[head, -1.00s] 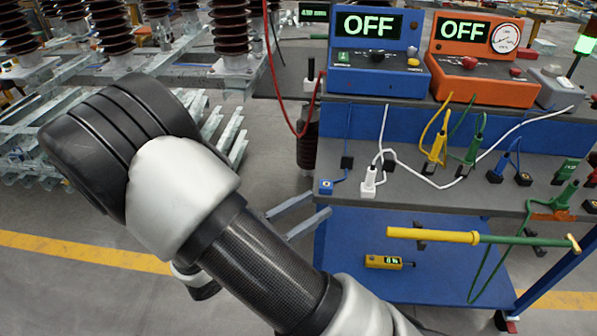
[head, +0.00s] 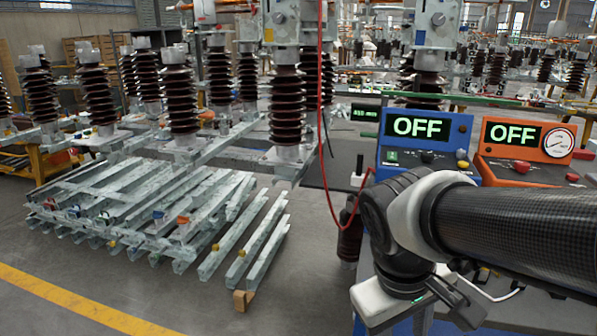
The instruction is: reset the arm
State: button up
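My arm (head: 510,235) reaches in from the right edge in the head view, with a dark carbon tube and a black and white joint at its left end. Below that joint, a white wrist part with a thin green light sits near the bottom edge. The dark part beside it looks like my gripper (head: 455,303). It is seen from behind and partly covered by the arm, so its fingers cannot be made out. It appears to be in front of the bench, and I see no object in it.
A blue instrument (head: 424,142) and an orange instrument (head: 520,148), both showing OFF, stand on the bench behind my arm. A red cable (head: 327,150) hangs left of them. Stacked metal beams (head: 150,205) and brown insulators (head: 183,98) fill the left. The floor at lower left is clear.

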notch_tip(320, 180, up, 26)
jog(key=a+m+t+y+p, duration=0.1)
jog(key=m+t+p, duration=0.3)
jog(key=p, duration=1.6)
jog(key=shift+a+r+y, duration=0.2)
jog(key=shift+a+y, duration=0.1)
jog(key=shift+y, duration=0.4)
jog(key=shift+s+r, duration=0.1)
jog(key=shift+r, duration=0.1)
jog(key=shift+c, duration=1)
jog(key=shift+d+f, duration=0.1)
